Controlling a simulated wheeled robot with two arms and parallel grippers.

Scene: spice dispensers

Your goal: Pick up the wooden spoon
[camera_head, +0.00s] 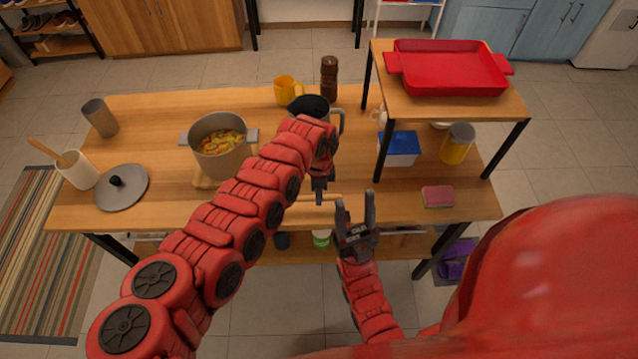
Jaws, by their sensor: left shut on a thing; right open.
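My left gripper (320,190) points down over the front middle of the table and is shut on a thin, light wooden stick (333,197). The stick lies crosswise in the jaws and looks like the wooden spoon; its bowl end cannot be made out, and my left arm hides part of it. Another wooden utensil handle (48,152) leans out of a white crock (77,170) at the table's left end. My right gripper (356,213) is open and empty at the table's front edge, its fingers pointing away, just right of the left gripper.
A grey pot with food (220,145) and a lid (121,188) stand on the left. A yellow mug (288,90), a brown mill (329,78) and a kettle (310,105) stand behind. A raised shelf bears a red tray (447,68). A sponge (438,197) lies front right.

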